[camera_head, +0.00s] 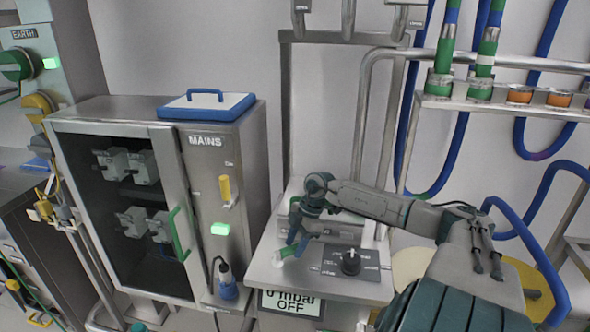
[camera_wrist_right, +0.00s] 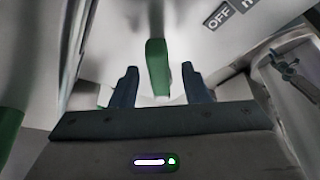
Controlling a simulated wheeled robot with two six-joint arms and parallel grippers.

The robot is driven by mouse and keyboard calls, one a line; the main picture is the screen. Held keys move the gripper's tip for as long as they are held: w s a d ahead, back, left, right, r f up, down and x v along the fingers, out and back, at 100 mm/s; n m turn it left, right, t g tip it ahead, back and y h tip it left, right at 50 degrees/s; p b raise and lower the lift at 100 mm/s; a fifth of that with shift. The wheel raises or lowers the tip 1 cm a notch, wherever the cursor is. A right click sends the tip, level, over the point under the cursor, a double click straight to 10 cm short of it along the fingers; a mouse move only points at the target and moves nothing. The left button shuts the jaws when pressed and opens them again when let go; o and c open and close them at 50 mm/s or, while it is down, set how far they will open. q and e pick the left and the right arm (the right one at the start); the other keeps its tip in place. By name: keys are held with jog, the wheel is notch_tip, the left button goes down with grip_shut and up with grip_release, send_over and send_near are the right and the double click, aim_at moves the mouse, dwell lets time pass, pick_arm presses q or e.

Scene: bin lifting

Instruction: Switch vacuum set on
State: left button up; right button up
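The vacuum set is a metal cabinet (camera_head: 266,278) in the middle of the head view. Its display (camera_head: 291,303) reads "0 mbar OFF". A lever with a green and white grip (camera_head: 291,251) stands on its sloped top, left of a black knob (camera_head: 351,262) on a dark panel. My right gripper (camera_head: 300,238) is at this lever. In the right wrist view, the green lever (camera_wrist_right: 157,68) shows between the two fingers of my open right gripper (camera_wrist_right: 159,82), with gaps on both sides. My left gripper is not in view.
A cabinet marked MAINS (camera_head: 208,165) stands at left, with a yellow handle (camera_head: 226,190), a lit green lamp (camera_head: 220,229) and a blue-edged tray (camera_head: 207,105) on top. Metal pipes (camera_head: 362,120) rise behind the vacuum set. Blue hoses (camera_head: 547,150) hang at right.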

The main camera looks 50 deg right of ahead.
jog(key=shift+r, duration=0.1)
jog(key=shift+s+d+r, duration=0.1)
jog(key=shift+d+r, duration=0.2)
jog(key=shift+r, duration=0.15)
jog(key=v, duration=0.4)
jog(key=shift+r, duration=0.2)
pick_arm(q)
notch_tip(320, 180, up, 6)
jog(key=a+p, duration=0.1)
jog(key=p, duration=0.5)
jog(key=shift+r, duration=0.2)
pick_arm(e)
jog(key=shift+v, duration=2.6)
